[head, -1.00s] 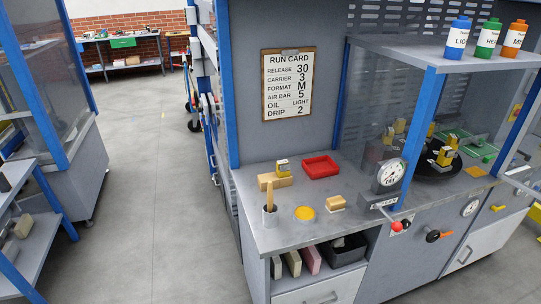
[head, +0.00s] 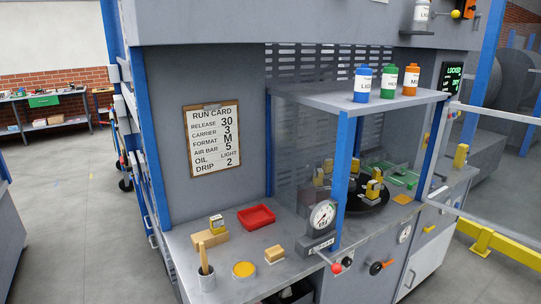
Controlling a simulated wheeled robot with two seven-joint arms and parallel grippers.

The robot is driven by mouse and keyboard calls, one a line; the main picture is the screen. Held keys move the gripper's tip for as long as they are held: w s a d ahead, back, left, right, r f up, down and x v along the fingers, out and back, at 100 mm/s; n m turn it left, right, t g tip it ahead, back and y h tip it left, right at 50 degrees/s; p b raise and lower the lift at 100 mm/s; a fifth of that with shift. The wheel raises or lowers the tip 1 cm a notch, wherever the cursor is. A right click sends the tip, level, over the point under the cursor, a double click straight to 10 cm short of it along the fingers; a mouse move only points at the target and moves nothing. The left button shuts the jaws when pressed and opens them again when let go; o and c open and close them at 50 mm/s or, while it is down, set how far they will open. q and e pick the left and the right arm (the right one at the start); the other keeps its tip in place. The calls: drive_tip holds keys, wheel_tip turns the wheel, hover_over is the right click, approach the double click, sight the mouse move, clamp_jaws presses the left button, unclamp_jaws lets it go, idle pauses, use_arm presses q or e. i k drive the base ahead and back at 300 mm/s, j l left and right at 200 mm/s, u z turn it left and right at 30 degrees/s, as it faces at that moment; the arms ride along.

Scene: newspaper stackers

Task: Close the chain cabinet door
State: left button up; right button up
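A clear panel in a pale grey frame (head: 436,155) stands out from the right end of the machine in the head view. It looks like a door swung open, but I cannot tell for sure that it is the chain cabinet door. Its right part is cut off by the picture edge. Beside it is the machine bay with a blue post (head: 344,180), a black round turntable (head: 372,201) and yellow-topped blocks. Neither of my grippers is in view.
Bottles, including a blue one (head: 362,84), stand on the shelf. A yellow rail (head: 500,247) lies at right. Floor at left (head: 75,220) is open.

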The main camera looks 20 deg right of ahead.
sight(447, 106)
drive_tip(key=l+u, duration=0.45)
drive_tip(key=l, duration=1.85)
drive_tip(key=l+z, duration=0.15)
drive_tip(key=l, duration=0.55)
drive_tip(key=l+z, duration=0.15)
drive_tip(key=l, duration=0.6)
drive_tip(key=l+z, duration=0.2)
drive_tip(key=l, duration=0.5)
drive_tip(key=i+l+z, duration=0.15)
drive_tip(key=l, duration=0.55)
drive_tip(key=l+u, duration=0.3)
drive_tip(key=l, duration=0.2)
drive_tip(key=l+u, duration=0.3)
drive_tip(key=l, duration=0.15)
drive_tip(key=l+u, duration=0.25)
drive_tip(key=l, duration=0.25)
drive_tip(key=k+l+u, duration=0.3)
drive_tip(key=l+u, duration=0.3)
drive_tip(key=l, duration=0.25)
drive_tip(key=k, duration=0.05)
